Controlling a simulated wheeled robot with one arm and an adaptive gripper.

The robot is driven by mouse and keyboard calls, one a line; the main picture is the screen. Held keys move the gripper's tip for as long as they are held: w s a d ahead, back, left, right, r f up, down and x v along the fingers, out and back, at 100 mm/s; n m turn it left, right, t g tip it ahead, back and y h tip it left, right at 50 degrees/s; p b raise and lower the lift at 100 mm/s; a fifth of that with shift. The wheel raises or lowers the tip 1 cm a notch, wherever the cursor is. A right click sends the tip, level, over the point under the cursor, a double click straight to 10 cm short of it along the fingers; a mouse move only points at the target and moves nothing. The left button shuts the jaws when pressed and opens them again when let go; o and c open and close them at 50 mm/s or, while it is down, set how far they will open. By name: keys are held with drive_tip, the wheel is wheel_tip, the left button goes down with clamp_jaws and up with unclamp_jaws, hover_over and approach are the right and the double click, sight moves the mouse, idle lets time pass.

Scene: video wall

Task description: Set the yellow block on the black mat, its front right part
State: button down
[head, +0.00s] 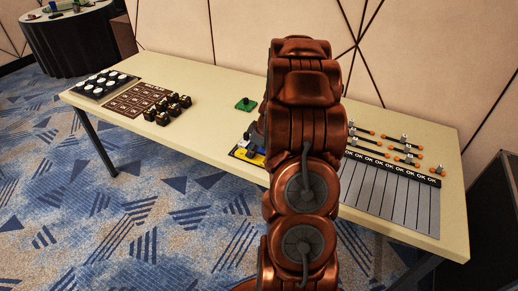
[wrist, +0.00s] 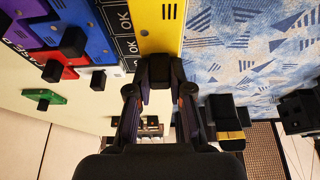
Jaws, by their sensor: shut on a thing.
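The yellow block (wrist: 166,32) is a flat plate with small dark slots, in the upper middle of the wrist view. My gripper (wrist: 160,80) is shut on its black knob. The block also shows as a yellow patch in the head view (head: 253,155), left of my arm, which hides most of this area. The black mat (wrist: 127,22) shows as a dark strip with white OK labels beside the block's left edge. I cannot tell whether the block touches it. Purple, blue and red blocks with black knobs lie left of it in the wrist view.
A green block (head: 245,104) stands apart near the back of the table. Dark small blocks (head: 174,104) and a brown grid board (head: 132,98) lie at the left. A grey OK-labelled board (head: 385,190) with orange-ended rods lies at the right. The table's middle left is clear.

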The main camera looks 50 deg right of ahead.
drive_tip(key=shift+w+d+p, duration=0.25)
drive_tip(key=shift+d+p, duration=0.05)
drive_tip(key=shift+d, duration=0.75)
drive_tip(key=shift+w+d+p, duration=0.25)
drive_tip(key=shift+d+p, duration=0.05)
drive_tip(key=shift+d, duration=0.75)
wheel_tip(320, 180, down, 4)
drive_tip(key=shift+r+p, duration=0.25)
drive_tip(key=shift+p, duration=0.45)
drive_tip(key=shift+f, duration=0.15)
drive_tip(key=shift+f+b, duration=0.2)
drive_tip(key=shift+b, duration=0.1)
drive_tip(key=c, duration=1.1)
unclamp_jaws()
drive_tip(key=shift+r, duration=0.1)
drive_tip(key=shift+o, duration=0.2)
